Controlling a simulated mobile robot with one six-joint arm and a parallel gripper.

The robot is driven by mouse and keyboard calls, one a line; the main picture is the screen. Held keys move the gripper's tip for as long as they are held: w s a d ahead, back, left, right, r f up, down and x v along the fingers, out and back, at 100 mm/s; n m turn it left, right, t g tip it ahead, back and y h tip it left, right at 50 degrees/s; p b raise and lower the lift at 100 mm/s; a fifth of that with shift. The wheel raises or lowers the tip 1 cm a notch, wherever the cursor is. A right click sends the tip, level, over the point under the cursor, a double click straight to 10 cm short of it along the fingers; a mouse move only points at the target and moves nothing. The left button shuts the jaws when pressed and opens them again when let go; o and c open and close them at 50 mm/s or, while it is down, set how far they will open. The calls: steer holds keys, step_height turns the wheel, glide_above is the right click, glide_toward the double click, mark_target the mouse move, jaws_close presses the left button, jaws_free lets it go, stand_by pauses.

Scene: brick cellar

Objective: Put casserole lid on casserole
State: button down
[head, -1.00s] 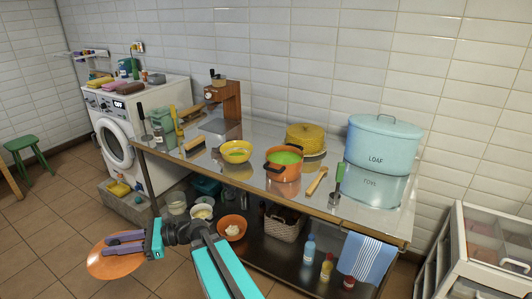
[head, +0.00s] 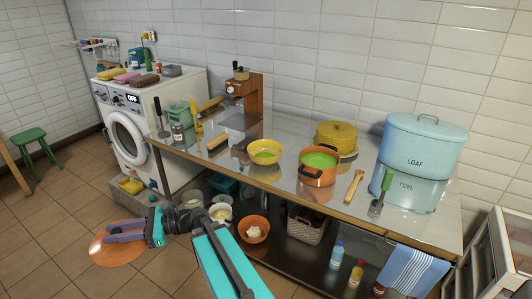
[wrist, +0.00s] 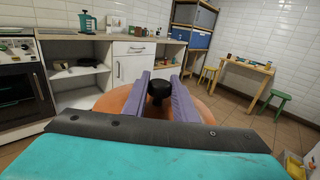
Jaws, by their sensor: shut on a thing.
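The orange casserole (head: 317,174) stands on the steel table, uncovered, with green contents showing. The orange casserole lid (head: 113,250) is in my gripper (head: 118,234), out in front of the table at the lower left, above the tiled floor. My gripper is shut on the lid's dark knob (wrist: 160,90), which sits between the purple fingers in the wrist view. The lid's orange disc (wrist: 115,101) shows behind the fingers there, partly hidden by them. The lid is well apart from the casserole, to its left and nearer me.
On the steel table (head: 290,205), a yellow bowl (head: 264,153) stands left of the casserole. A yellow pot (head: 337,138) is behind it, and a wooden utensil (head: 354,186) and blue loaf bin (head: 421,150) are right. A washing machine (head: 145,140) stands left.

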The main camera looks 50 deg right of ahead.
steer(key=shift+w, duration=0.45)
steer(key=shift+r, duration=0.1)
steer(key=shift+d, duration=0.15)
steer(key=shift+d, duration=0.2)
steer(key=s+d+r+m+t+h+p, duration=0.1)
steer(key=d+r+m+t+h+p, duration=0.2)
steer(key=d, duration=0.9)
steer(key=s+d+r+m+t+h+p, duration=0.1)
steer(key=s+d+m+t+h+p, duration=0.3)
steer(key=d, duration=0.7)
steer(key=w+d+r+m+t+h, duration=0.15)
steer(key=d+h, duration=0.35)
steer(key=d, duration=0.7)
steer(key=s+d+r+m+g+h+p, duration=0.1)
steer(key=s+d+m+h, duration=0.4)
steer(key=s+d, duration=0.7)
steer(key=s+d+r+m+g+h+p, duration=0.1)
steer(key=s+d+m+h+p, duration=0.3)
steer(key=s+d+h, duration=0.4)
steer(key=s+d+g+p, duration=0.1)
steer(key=s+d, duration=0.4)
steer(key=d, duration=0.2)
steer(key=shift+d+r+m+g, duration=0.2)
steer(key=shift+r+m+g, duration=0.05)
steer(key=shift+m+g, duration=0.1)
